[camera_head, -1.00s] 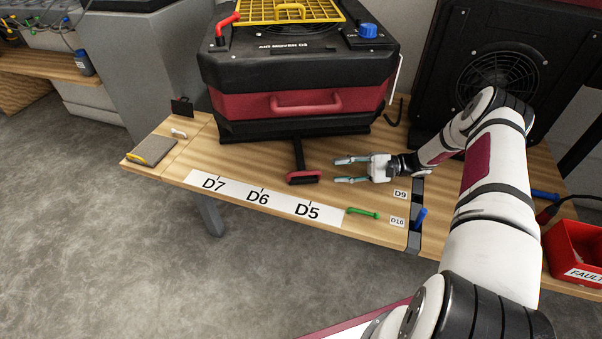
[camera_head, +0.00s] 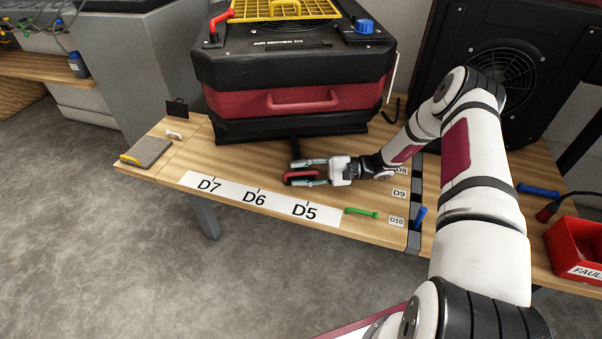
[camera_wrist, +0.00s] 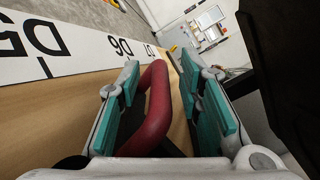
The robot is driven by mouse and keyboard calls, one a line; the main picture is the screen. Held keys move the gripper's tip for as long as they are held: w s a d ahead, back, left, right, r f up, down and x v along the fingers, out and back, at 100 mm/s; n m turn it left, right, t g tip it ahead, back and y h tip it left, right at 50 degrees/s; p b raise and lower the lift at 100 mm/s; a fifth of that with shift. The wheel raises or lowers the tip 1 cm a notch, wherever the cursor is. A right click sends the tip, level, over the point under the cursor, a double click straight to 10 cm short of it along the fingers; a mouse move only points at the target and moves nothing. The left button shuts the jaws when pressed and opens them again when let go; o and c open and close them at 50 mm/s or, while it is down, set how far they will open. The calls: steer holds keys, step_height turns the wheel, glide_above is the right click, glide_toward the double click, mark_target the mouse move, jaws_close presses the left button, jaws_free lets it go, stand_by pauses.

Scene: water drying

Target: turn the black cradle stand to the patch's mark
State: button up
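The black cradle stand (camera_head: 240,133) sits under the air mover (camera_head: 295,100) on the bench. A black bar comes out of its front and ends in a red grip (camera_head: 301,175) above the bench top. My gripper (camera_head: 292,173) reaches in from the right, one finger on either side of the red grip. In the wrist view the red grip (camera_wrist: 155,105) lies between the teal finger pads, and gaps show beside it, so the fingers look open. A white strip along the bench's front edge bears the marks D7 (camera_head: 209,184), D6 (camera_head: 254,197) and D5 (camera_head: 303,209).
More labels, D9 (camera_head: 399,193) and D10 (camera_head: 396,220), are to the right. A green handle-like tool (camera_head: 361,212) lies near the front edge. A grey pad (camera_head: 147,151) is at the left end. A red bin (camera_head: 578,245) stands far right.

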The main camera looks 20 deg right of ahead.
mark_target(286, 176)
jaws_close()
steer(key=w+a+m+t+h+p, duration=0.1)
steer(key=a+t+p, duration=0.1)
steer(key=a, duration=0.1)
steer(key=w+a+m+t+p, duration=0.1)
steer(key=a+m+t+p, duration=0.1)
steer(key=a, duration=0.1)
steer(key=w+a+m+t+h+p, duration=0.1)
steer(key=w+a+t+p, duration=0.1)
steer(key=a, duration=0.1)
steer(key=shift+a+r+h+p, duration=0.25)
steer(key=shift+a+h+p, duration=0.05)
steer(key=shift+a+p, duration=0.05)
steer(key=shift+w+a+f+m+t+p, duration=0.2)
steer(key=shift+w+a+m+t+p, duration=0.15)
steer(key=shift+a+m+t, duration=0.2)
jaws_free()
steer(key=shift+d, duration=0.1)
steer(key=shift+v, duration=3.7)
